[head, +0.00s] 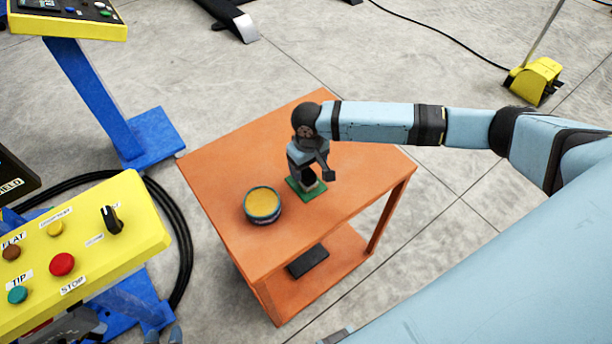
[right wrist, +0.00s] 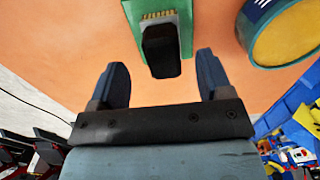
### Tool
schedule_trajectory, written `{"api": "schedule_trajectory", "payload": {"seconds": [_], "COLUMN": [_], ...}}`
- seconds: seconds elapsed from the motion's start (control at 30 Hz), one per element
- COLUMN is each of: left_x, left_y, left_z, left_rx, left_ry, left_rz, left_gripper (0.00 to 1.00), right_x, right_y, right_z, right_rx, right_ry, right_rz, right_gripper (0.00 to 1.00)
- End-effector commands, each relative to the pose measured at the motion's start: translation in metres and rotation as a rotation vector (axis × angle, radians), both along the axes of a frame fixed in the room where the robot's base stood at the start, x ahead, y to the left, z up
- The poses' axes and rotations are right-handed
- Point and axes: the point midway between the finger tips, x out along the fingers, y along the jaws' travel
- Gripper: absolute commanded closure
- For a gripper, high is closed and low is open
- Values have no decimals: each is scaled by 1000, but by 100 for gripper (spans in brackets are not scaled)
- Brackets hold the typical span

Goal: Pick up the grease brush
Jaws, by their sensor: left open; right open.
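The grease brush (right wrist: 161,52) has a dark, blocky handle and pale bristles, and lies on a green pad (right wrist: 185,22) on the orange table. In the right wrist view its handle end shows between the fingertips of my open right gripper (right wrist: 161,70), with space on both sides. In the head view my right gripper (head: 311,170) is over the green pad (head: 312,192) and hides most of the brush.
A round tin (head: 262,204) with a yellowish top stands on the orange table (head: 230,160), left of the pad. A black box (head: 308,261) lies on the lower shelf. A yellow control panel (head: 90,245) stands at the left. The table's far left part is clear.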

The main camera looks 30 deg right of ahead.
Motion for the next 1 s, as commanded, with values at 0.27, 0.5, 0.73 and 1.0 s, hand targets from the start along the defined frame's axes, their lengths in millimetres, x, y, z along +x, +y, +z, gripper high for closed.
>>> {"api": "schedule_trajectory", "payload": {"seconds": [0.27, 0.5, 0.73, 1.0], "left_x": [0, 0, -1, -1], "left_y": [1, 2, 2, 1], "left_z": [8, 8, 7, 7], "left_rx": [1, 2, 2, 1], "left_ry": [-2, -3, 1, 2], "left_rz": [3, 4, 5, 3], "left_gripper": [57, 57, 57, 57], "right_x": [5, 5, 5, 5], "right_y": [4, 3, 4, 4], "right_z": [-36, -52, -52, -51], "right_rx": [0, 0, 0, 0], "right_ry": [2, 0, 0, 0], "right_rz": [0, 0, 0, 0], "right_gripper": [28, 28, 46, 80]}}
